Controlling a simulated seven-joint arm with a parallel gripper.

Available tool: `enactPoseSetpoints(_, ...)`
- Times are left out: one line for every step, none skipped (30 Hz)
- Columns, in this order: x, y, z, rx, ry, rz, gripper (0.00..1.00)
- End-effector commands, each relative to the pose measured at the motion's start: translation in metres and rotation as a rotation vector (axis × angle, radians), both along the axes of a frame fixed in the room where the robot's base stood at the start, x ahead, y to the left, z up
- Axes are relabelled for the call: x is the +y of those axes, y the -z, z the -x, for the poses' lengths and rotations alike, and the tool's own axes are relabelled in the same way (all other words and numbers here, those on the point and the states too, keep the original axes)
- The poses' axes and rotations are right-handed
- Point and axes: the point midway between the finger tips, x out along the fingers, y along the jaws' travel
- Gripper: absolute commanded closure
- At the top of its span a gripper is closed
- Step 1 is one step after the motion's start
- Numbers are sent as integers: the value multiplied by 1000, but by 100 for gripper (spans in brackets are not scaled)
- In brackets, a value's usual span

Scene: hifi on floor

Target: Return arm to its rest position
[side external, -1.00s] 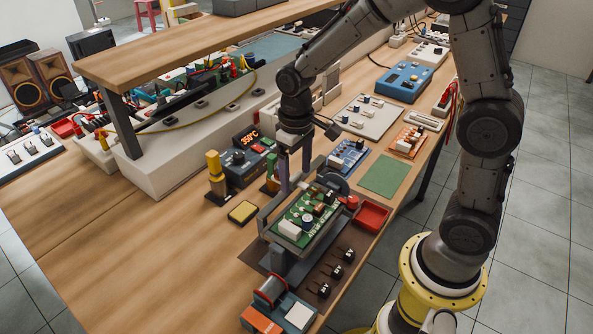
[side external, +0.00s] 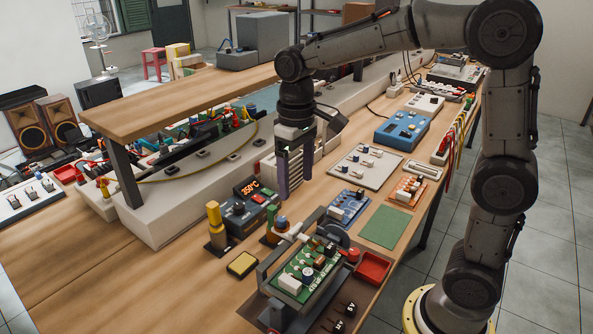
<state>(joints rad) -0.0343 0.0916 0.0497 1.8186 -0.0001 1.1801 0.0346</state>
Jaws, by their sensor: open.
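My gripper (side external: 294,190) hangs from my raised arm, with its fingers pointing down over the middle of the workbench (side external: 140,262). The fingers are apart and no object shows between them. In the picture it is above and behind the green circuit board (side external: 306,268) in its grey holder, and left of the blue board (side external: 347,206). The fingertips look clear of the bench top, though their exact height is hard to tell.
A soldering station (side external: 250,205) with a lit display stands left of my gripper. A raised wooden shelf (side external: 180,105) runs behind. A red tray (side external: 373,267), green mat (side external: 384,227) and blue meter (side external: 402,130) lie to the right. Bare wood is free at front left.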

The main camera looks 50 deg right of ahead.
Motion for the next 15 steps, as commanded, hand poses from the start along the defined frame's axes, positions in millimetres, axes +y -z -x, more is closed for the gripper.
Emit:
enactPoseSetpoints(0,-5,0,-3,0,0,15)
enactPoseSetpoints(0,-8,0,-2,0,0,15)
enactPoseSetpoints(0,-10,0,-2,0,0,15)
enactPoseSetpoints(0,-12,0,-2,0,0,15)
enactPoseSetpoints(0,-13,0,-2,0,0,15)
enactPoseSetpoints(0,-14,0,-2,0,0,15)
enactPoseSetpoints(0,-14,0,-1,0,0,15)
enactPoseSetpoints(0,-14,0,-1,0,0,15)
enactPoseSetpoints(0,-14,0,-1,0,0,15)
enactPoseSetpoints(0,-14,0,-1,0,0,15)
enactPoseSetpoints(0,-14,0,-1,0,0,15)
enactPoseSetpoints(0,-14,0,-1,0,0,15)
enactPoseSetpoints(0,-14,0,-1,0,0,15)
enactPoseSetpoints(0,-14,0,-1,0,0,15)
enactPoseSetpoints(0,-14,0,-2,0,0,15)
